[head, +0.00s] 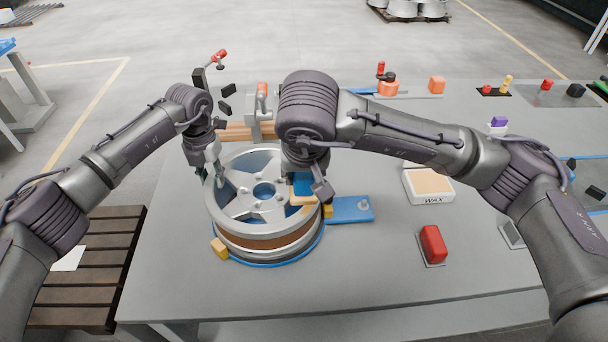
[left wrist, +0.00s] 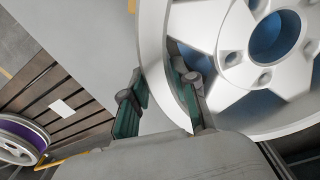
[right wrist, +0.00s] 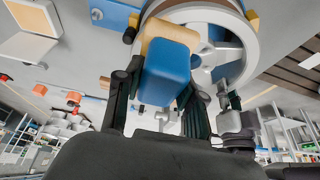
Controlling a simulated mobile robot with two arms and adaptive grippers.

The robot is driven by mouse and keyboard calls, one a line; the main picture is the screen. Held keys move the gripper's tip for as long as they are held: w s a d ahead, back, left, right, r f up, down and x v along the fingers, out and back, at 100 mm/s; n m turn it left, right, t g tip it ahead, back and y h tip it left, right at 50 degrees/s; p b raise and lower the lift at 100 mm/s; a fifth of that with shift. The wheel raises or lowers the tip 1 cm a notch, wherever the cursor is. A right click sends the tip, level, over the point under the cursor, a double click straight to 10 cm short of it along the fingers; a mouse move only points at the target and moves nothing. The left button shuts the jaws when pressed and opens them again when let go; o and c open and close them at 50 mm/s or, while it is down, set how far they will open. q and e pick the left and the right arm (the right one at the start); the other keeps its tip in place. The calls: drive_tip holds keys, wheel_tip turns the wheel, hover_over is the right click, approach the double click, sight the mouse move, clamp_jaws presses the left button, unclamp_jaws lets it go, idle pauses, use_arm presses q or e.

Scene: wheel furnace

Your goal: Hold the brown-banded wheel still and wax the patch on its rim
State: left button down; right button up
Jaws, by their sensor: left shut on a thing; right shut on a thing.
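The silver spoked wheel with a brown band (head: 266,243) lies flat in a blue holder (head: 352,208) with yellow blocks around it. My left gripper (head: 205,172) is shut on the wheel's rim at its far left; the left wrist view shows the rim (left wrist: 158,60) between the fingers (left wrist: 163,92). My right gripper (head: 306,178) is shut on the blue grip (right wrist: 167,76) of an applicator with a tan pad (right wrist: 168,33). The pad is at the right side of the rim; I cannot tell whether it touches. The patch is not clearly visible, probably covered by pad and gripper.
A WAX box (head: 428,199) with a tan top and a red block (head: 433,244) stand on the grey table to the right. Orange parts (head: 388,88) stand at the back. A slatted pallet (head: 95,270) is left of the table. The table front is clear.

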use_arm(q)
drive_tip(key=shift+w+a, duration=0.1)
drive_tip(key=shift+a, duration=0.05)
drive_tip(key=c, duration=1)
unclamp_jaws()
drive_tip(key=shift+c, duration=0.2)
drive_tip(key=shift+o, duration=1.1)
use_arm(e)
drive_tip(key=shift+w+a, duration=0.1)
use_arm(q)
drive_tip(key=shift+r, duration=0.1)
drive_tip(key=shift+r, duration=3.65)
wheel_tip(320, 180, up, 12)
